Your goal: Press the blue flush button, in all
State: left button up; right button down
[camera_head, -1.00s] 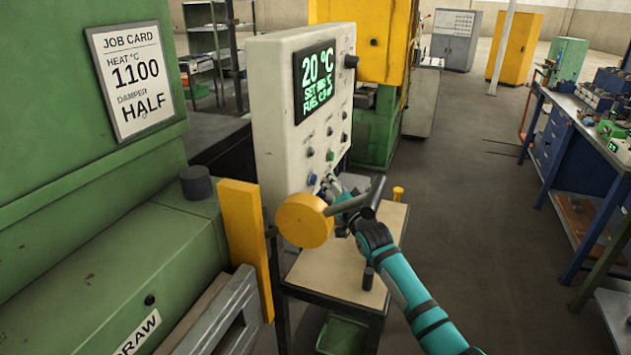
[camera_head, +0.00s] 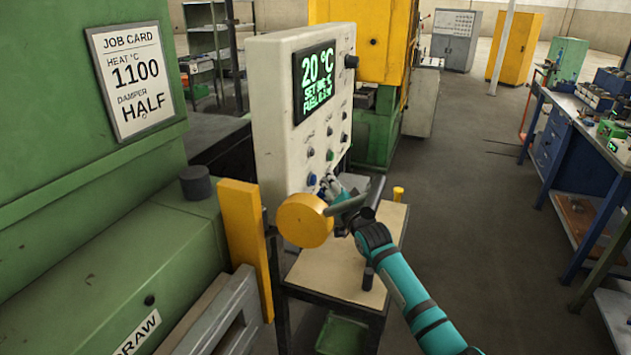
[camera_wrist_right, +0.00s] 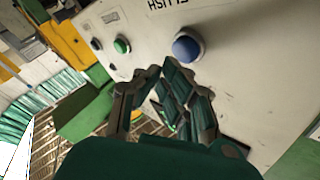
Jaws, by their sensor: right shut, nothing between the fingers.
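The blue button (camera_head: 312,179) sits low on the front face of the pale control panel (camera_head: 275,130). In the right wrist view the blue button (camera_wrist_right: 187,47) is a domed cap in a grey collar, near a partly cut-off label. My right gripper (camera_head: 328,185) is just right of the button in the head view. In the wrist view my right gripper (camera_wrist_right: 165,72) is shut and empty, with its fingertips just below the button. I cannot tell whether they touch it. My left gripper is not in view.
A green button (camera_wrist_right: 122,45) is beside the blue one. A yellow round disc (camera_head: 305,220) and a dark bar stand close to my right wrist. A small table (camera_head: 335,275) is below. A yellow post (camera_head: 245,240) stands left; open floor lies right.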

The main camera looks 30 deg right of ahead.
jog(key=shift+w+a, duration=0.25)
jog(key=shift+w+a, duration=0.3)
dwell(0.9)
jog(key=shift+s+d, duration=0.55)
jog(key=shift+s, duration=0.1)
jog(key=shift+d, duration=0.1)
jog(key=s+d+p, duration=0.1)
jog(key=s, duration=0.1)
jog(key=s+d, duration=0.1)
jog(key=d, duration=0.1)
jog(key=shift+s+p, duration=0.4)
dwell(0.7)
